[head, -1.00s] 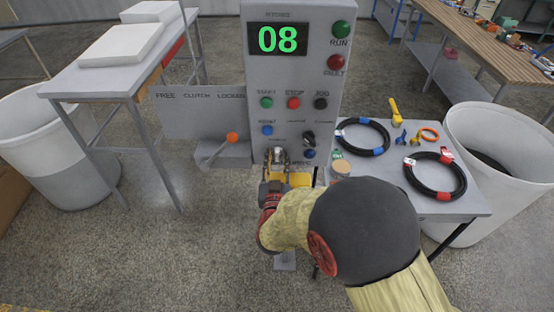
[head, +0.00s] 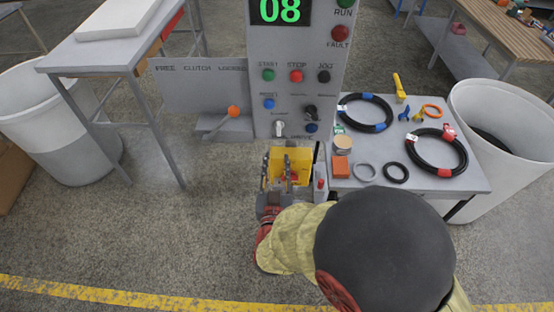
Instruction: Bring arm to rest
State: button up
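My arm reaches up from the lower right, and its dark sleeve joint covers part of the floor. My gripper (head: 278,164) is in front of the grey control panel (head: 262,52), below its lower switches. Its two fingers stand apart with nothing visible between them, so it looks open and empty. A yellow box (head: 299,160) shows just behind the fingers; whether they touch it I cannot tell. A light selector switch (head: 280,128) on the panel is clear of the gripper.
An orange-tipped lever (head: 233,112) sticks out left of the panel. On the right, a small table (head: 440,195) holds coiled black hoses (head: 437,150), rings and an orange block (head: 340,168). White bins (head: 505,130) stand at both sides. Floor (head: 150,235) at lower left is clear.

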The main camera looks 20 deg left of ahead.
dwell(0.3)
jog(key=s+a+f+n+g, duration=0.1)
jog(key=s+a+f+g, duration=0.15)
jog(key=f, duration=0.35)
jog(key=s+a+f+n+g, duration=0.1)
jog(key=s+f+g, duration=0.25)
jog(key=f, duration=0.35)
jog(key=s+d+n+g, duration=0.1)
jog(key=s+d+g, duration=0.1)
jog(key=s+g, duration=0.45)
jog(key=s+d+r+m+h, duration=0.1)
jog(key=s+d+r+m, duration=0.1)
jog(key=d+r, duration=0.6)
jog(key=s+d+r+m+h, duration=0.2)
jog(key=d+r, duration=0.7)
jog(key=d, duration=0.6)
jog(key=s+d+r+m+h, duration=0.1)
jog(key=s+d+r, duration=0.1)
jog(key=d+r, duration=0.6)
jog(key=d, duration=0.4)
jog(key=shift+s+d+r+m+t, duration=0.25)
jog(key=shift+r+m+t, duration=0.1)
jog(key=shift+m, duration=0.05)
